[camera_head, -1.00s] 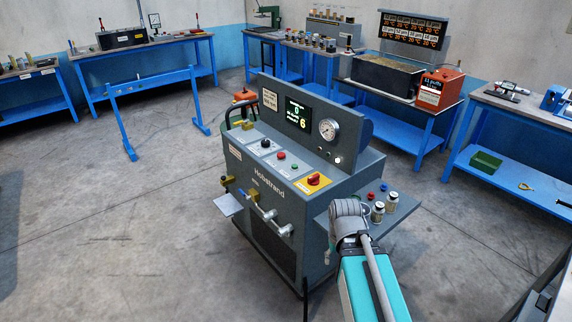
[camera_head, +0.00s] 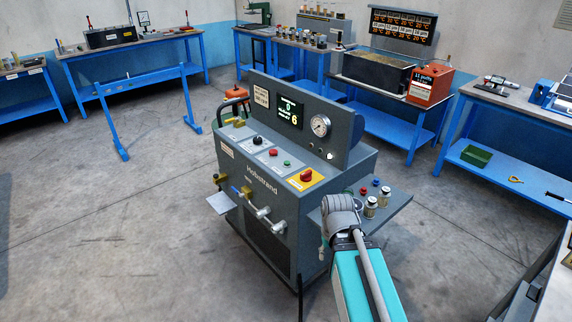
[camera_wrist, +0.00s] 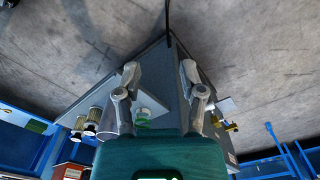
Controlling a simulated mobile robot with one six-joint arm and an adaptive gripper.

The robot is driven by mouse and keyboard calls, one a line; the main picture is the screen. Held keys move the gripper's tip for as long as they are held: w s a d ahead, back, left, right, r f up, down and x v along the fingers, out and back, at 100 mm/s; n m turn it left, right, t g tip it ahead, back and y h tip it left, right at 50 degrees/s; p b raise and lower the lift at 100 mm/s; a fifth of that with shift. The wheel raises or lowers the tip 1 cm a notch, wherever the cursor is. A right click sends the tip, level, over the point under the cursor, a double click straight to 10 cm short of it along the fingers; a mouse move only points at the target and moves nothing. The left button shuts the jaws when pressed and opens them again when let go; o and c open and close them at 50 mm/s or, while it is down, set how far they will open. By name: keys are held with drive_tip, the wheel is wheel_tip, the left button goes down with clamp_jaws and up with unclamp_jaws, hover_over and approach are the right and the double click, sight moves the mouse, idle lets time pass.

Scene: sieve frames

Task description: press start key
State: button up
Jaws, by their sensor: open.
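The grey Hobstrand machine (camera_head: 285,190) stands mid-floor. Its sloped panel bears a black knob (camera_head: 257,140), a red button (camera_head: 273,152), a small green button (camera_head: 287,164) and a red rotary switch (camera_head: 306,175) on a yellow plate. I cannot read which is the start key. The lit display (camera_head: 290,112) shows green and yellow figures. In the wrist view my gripper (camera_wrist: 160,74) is open, with its two fingers apart and nothing seen held between them. In the head view my arm ends by the machine's front right corner, and the fingers are not clearly visible.
A side shelf (camera_head: 395,203) with jars (camera_head: 370,206) and red and blue knobs is close to my arm. Valves and pipes (camera_head: 262,213) jut from the machine's front. Blue benches line the walls.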

clamp_jaws()
idle(1.2)
